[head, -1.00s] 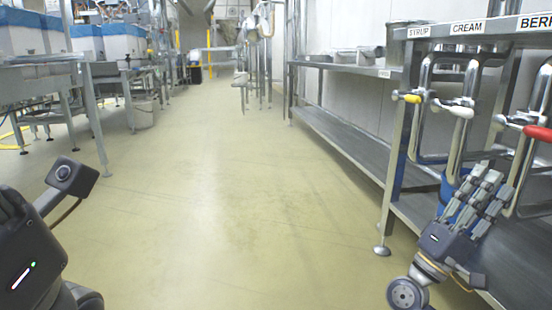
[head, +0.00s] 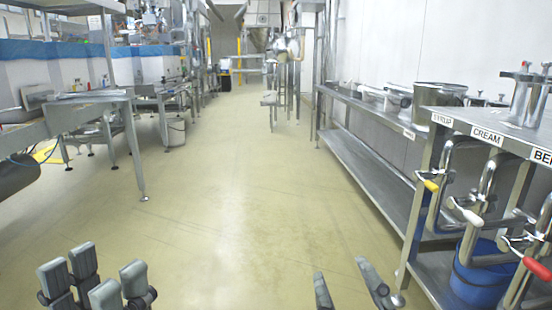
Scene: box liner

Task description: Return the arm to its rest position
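My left gripper (head: 97,281) is at the lower left in the head view. Its grey finger pads stand up with gaps between them, and nothing shows between them. My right gripper (head: 349,288) is at the bottom, right of centre. Only its two dark fingertips show; they are apart and empty. The rest of both grippers is cut off by the frame's bottom edge. Both are over the pale floor in the picture, and neither is seen touching anything.
A steel rack (head: 462,125) labelled SYRUP and CREAM stands at the right, with yellow, white and red-tipped handles. A blue bucket (head: 478,275) sits on its lower shelf. A steel table (head: 70,112) stands at the left. The floor (head: 235,190) between is clear.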

